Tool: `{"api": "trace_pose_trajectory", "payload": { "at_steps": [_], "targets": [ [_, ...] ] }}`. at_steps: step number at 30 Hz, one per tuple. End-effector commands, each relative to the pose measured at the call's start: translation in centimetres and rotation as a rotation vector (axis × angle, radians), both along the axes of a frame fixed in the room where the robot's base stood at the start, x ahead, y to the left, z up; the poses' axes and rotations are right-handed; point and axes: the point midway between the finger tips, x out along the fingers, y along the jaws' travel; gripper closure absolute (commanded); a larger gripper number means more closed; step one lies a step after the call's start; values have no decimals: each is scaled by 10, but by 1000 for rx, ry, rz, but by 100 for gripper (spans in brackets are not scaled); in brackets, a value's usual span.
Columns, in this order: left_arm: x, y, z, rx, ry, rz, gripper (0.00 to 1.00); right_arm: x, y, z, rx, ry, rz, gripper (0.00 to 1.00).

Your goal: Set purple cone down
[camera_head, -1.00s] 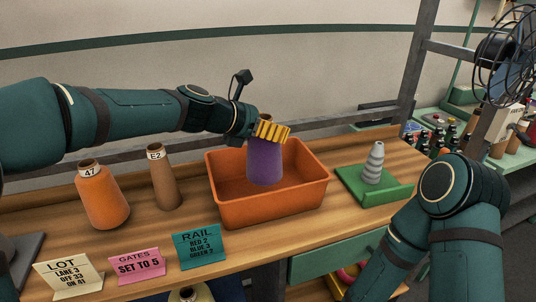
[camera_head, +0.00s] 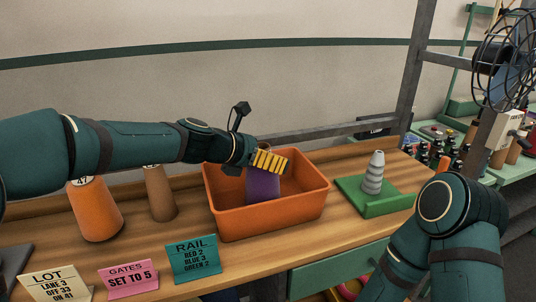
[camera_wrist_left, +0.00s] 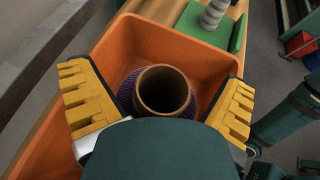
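The purple cone (camera_head: 262,188) stands inside the orange bin (camera_head: 267,221), its lower part partly hidden by the front wall. Its tan open top shows in the left wrist view (camera_wrist_left: 163,90). My left gripper (camera_head: 269,160) is over the bin at the cone's upper part. In the left wrist view the yellow fingers of my left gripper (camera_wrist_left: 158,105) are spread wide, one on each side of the cone, with visible gaps to it. My right gripper is out of view; only my right arm shows at the right.
An orange cone (camera_head: 95,209) and a brown cone (camera_head: 160,194) stand left of the bin. A grey stacked cone (camera_head: 373,174) sits on a green base (camera_head: 375,203) to the right. Cards, including the teal RAIL card (camera_head: 193,259), stand along the front.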

Motion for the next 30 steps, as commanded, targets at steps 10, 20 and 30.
{"api": "trace_pose_trajectory", "payload": {
  "at_steps": [10, 20, 30],
  "targets": [
    [-6, 9, 10, 0, 0, 2, 0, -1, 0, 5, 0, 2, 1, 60],
    [-39, 59, 41, -1, -1, 3, 0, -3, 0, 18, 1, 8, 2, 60],
    [-60, 87, 56, 0, 0, 0, 0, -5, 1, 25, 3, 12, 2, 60]
  ]
}}
